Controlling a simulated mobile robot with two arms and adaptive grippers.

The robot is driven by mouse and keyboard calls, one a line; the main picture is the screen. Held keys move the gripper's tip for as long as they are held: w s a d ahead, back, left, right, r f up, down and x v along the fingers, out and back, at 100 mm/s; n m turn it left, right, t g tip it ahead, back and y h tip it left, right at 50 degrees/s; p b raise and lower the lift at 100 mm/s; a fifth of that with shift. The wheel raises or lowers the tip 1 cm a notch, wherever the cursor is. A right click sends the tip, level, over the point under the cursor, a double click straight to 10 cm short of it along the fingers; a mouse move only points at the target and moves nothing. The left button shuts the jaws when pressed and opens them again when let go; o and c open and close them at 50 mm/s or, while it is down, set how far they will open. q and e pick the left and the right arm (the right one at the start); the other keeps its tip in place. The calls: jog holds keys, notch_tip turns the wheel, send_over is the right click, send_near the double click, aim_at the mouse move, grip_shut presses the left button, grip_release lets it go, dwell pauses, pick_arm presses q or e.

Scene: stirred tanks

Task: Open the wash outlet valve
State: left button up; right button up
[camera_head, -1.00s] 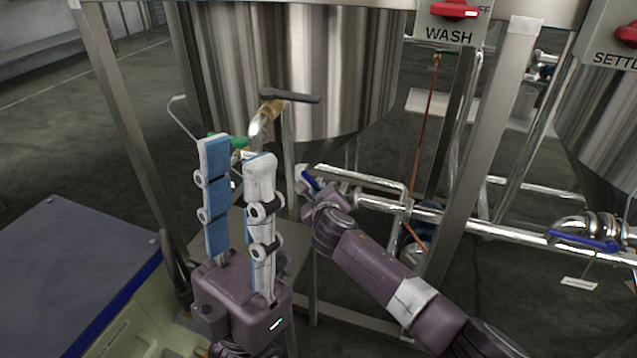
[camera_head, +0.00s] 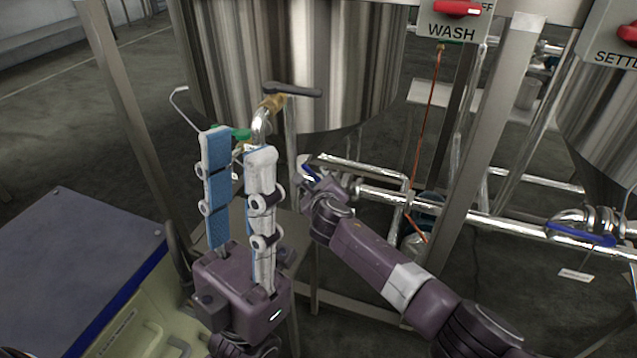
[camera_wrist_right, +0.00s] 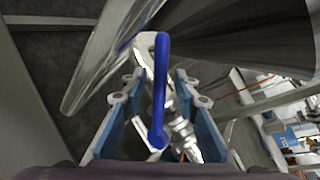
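The wash tank (camera_head: 300,60) is the steel vessel beside the sign reading WASH (camera_head: 451,31). Below it, the outlet valve's blue handle (camera_head: 309,177) shows partly behind my right gripper. In the right wrist view the blue handle (camera_wrist_right: 160,95) runs lengthwise between the two blue-padded fingers of my right gripper (camera_wrist_right: 158,90). Those fingers stand apart on either side of it, with gaps visible; contact is not clear. In the head view the right fingers are mostly hidden. My left gripper (camera_head: 238,145) is open and empty, pointing up in front of the tank.
A brass tap with a dark lever (camera_head: 292,91) sits on the tank front, near a green part (camera_head: 235,132). Steel pipes (camera_head: 455,215) run right to another blue-handled valve (camera_head: 580,234). Frame posts (camera_head: 490,150) flank the tank. A blue-topped box (camera_head: 75,265) stands at lower left.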

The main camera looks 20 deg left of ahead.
jog(key=v, duration=1.2)
dwell(0.4)
